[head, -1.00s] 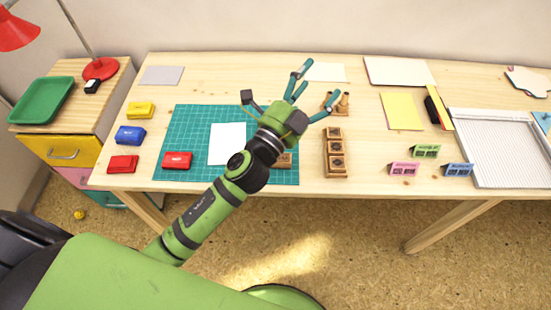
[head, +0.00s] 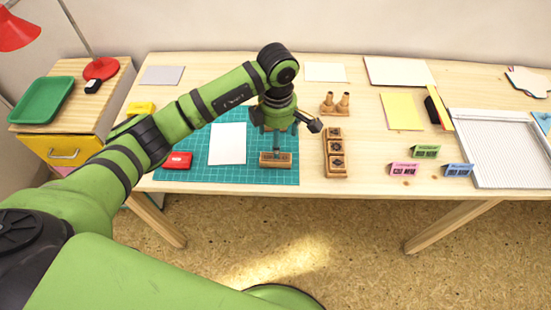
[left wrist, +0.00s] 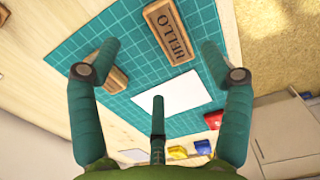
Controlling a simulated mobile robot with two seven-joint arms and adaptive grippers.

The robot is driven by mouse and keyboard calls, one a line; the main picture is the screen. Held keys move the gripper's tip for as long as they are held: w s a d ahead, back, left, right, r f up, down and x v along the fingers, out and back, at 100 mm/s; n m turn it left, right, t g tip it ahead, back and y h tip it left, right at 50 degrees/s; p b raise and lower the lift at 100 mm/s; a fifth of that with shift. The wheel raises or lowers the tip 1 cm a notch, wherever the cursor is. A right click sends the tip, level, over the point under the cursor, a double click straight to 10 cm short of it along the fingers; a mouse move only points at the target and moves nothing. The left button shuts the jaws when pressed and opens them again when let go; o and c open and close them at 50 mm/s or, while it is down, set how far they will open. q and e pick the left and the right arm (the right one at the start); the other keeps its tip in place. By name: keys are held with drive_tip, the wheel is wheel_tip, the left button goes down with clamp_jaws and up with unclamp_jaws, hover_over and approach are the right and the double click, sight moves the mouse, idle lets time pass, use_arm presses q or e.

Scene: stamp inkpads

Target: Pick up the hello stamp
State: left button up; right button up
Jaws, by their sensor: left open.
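A wooden block with dark HELLO lettering (left wrist: 168,32) lies on the green cutting mat (left wrist: 125,25) in the left wrist view. In the head view, a wooden block (head: 275,160) lies near the mat's front right corner. My left gripper (head: 283,125) is above the mat, pointing down, just behind this block and partly over it. In the left wrist view, my left gripper (left wrist: 158,78) has its fingers spread and empty. A second wooden block (left wrist: 115,84) lies beside one finger, partly covered by it; the arm hides that spot in the head view. My right gripper is out of view.
White paper (head: 227,143) lies on the mat, with a red inkpad (head: 177,160) to its left. A row of wooden stamps (head: 335,153) and a two-knobbed wooden piece (head: 335,104) stand right of the mat. Small coloured signs (head: 404,169) stand farther right. The front edge is close.

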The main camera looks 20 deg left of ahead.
use_arm(q)
drive_tip(key=f, duration=0.2)
drive_tip(key=f+p, duration=0.1)
drive_tip(key=f, duration=0.1)
drive_tip(key=f+p, duration=0.1)
drive_tip(key=f, duration=0.1)
drive_tip(key=shift+s+a+f, duration=0.1)
drive_tip(key=shift+s+a, duration=0.05)
drive_tip(key=shift+s, duration=0.25)
drive_tip(key=shift+f, duration=0.3)
drive_tip(key=c, duration=1.3)
